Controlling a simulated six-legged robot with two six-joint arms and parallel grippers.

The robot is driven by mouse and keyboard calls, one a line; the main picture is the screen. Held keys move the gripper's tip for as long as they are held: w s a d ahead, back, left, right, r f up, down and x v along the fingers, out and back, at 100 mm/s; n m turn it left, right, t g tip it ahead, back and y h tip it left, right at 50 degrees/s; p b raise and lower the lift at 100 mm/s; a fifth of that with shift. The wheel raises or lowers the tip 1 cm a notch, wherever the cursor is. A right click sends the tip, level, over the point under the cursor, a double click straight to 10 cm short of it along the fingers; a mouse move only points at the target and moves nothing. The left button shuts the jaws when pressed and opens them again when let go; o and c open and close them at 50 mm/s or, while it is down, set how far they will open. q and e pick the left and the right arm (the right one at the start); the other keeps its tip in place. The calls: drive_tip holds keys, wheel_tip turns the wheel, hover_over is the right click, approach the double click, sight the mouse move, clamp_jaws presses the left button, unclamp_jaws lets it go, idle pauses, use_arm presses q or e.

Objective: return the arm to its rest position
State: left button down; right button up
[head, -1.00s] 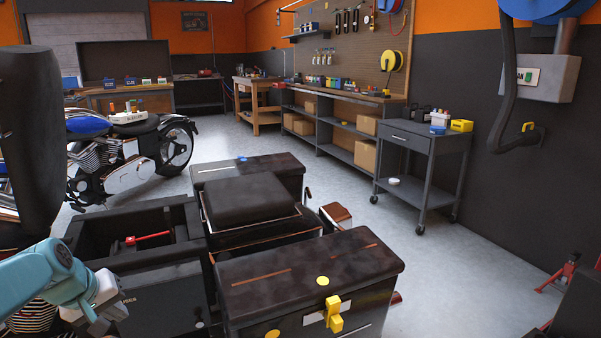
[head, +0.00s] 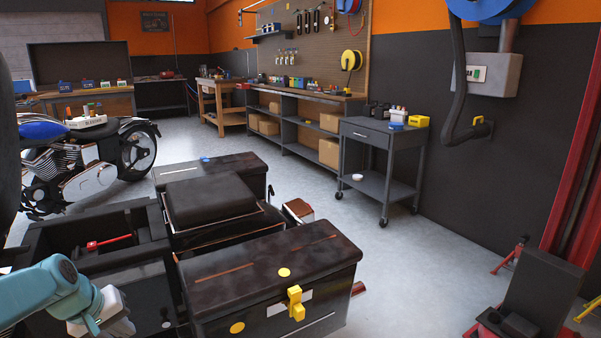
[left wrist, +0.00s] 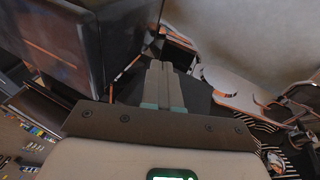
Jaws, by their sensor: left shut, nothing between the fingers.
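My left arm (head: 45,292) comes in at the lower left of the head view, beside the black case with the yellow latch. Its pale wrist end shows there, low against the dark open tray, but the fingertips are hard to make out. In the left wrist view my left gripper (left wrist: 161,70) has its two grey fingers together with nothing between them. A dark box (left wrist: 90,45) stands to the left of the fingers in that view. My right gripper is in neither view.
The black case (head: 275,275) with a yellow latch (head: 296,303) stands close on the right of the arm. An open black tray (head: 100,215) holds a red-handled tool (head: 108,241). A motorcycle (head: 80,165) and a grey cart (head: 380,165) stand farther off. Clear floor (head: 400,270) lies right.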

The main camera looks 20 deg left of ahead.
use_arm(q)
drive_tip(key=w+d+f+m+g+h, duration=0.3)
drive_tip(key=d+f+m+g+h, duration=0.1)
drive_tip(key=d+f, duration=1.65)
drive_tip(key=s+d+f+m+g, duration=0.25)
drive_tip(key=s+d+f, duration=0.35)
drive_tip(key=s+d, duration=0.3)
drive_tip(key=s+d+f+m+g, duration=0.1)
drive_tip(key=s+d+f+m, duration=0.2)
drive_tip(key=s+d+f, duration=0.5)
drive_tip(key=w+d+r+t+p, duration=0.1)
drive_tip(key=w+r+p, duration=0.1)
drive_tip(key=r+p, duration=1.2)
drive_tip(key=w+d+r+t+p, duration=0.1)
drive_tip(key=r+p, duration=1.4)
drive_tip(key=r, duration=0.2)
drive_tip(key=shift+w+d+t, duration=0.2)
drive_tip(key=shift+w+t, duration=0.15)
drive_tip(key=shift+w, duration=0.05)
drive_tip(key=shift+a+r+n, duration=0.1)
drive_tip(key=shift+n, duration=0.15)
